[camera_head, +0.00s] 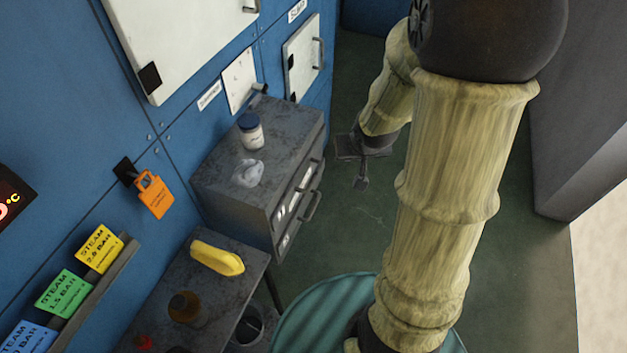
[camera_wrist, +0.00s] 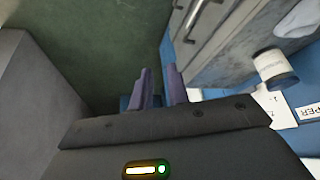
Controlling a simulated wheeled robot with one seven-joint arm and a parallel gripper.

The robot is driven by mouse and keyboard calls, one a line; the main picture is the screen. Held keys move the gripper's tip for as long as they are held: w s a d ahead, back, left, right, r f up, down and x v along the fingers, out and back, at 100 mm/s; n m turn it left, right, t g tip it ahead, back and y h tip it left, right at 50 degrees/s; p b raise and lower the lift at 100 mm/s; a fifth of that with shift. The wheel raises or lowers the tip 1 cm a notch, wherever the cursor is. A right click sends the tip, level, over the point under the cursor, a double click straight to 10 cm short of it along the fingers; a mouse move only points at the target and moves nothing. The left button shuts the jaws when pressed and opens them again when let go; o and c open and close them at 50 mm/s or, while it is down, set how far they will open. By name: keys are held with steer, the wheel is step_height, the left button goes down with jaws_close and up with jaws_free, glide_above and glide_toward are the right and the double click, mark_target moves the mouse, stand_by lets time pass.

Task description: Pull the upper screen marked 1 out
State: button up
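The upper screen (camera_head: 295,190) is a drawer-like front in the grey metal cabinet (camera_head: 218,175), with a white label and a bar handle; its number is too small to read surely. A lower screen (camera_head: 287,240) with its own label and handle sits beneath it. The cabinet front and handles (camera_wrist: 192,24) show at the upper right of the wrist view. My gripper (camera_head: 361,168) hangs in free air to the right of the cabinet front, apart from the handles. Its two fingers (camera_wrist: 158,70) stand apart with nothing between them.
A blue-capped jar (camera_head: 251,133) and a crumpled pale cloth (camera_head: 247,173) lie on the cabinet top. A table (camera_head: 222,295) with a yellow object (camera_head: 217,258) and a brown bottle (camera_head: 184,306) stands nearer. Green floor (camera_head: 340,235) is free before the cabinet; a grey block (camera_head: 575,150) stands at right.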

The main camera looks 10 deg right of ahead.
steer(key=w+d+f+m+t+y+b, duration=0.2)
steer(key=w+d+f+t+y+b, duration=0.25)
steer(key=w+f, duration=0.5)
steer(key=s+d+f+m+y+b, duration=0.2)
steer(key=s+f+y, duration=0.4)
steer(key=s+y, duration=0.3)
steer(key=shift+f+m+g, duration=0.35)
steer(key=shift+m+g, duration=0.1)
steer(key=shift+m, duration=0.25)
steer(key=p, duration=0.3)
glide_toward(314, 176)
steer(key=x, duration=1)
steer(key=shift+w+f, duration=0.1)
steer(key=shift+f, duration=0.25)
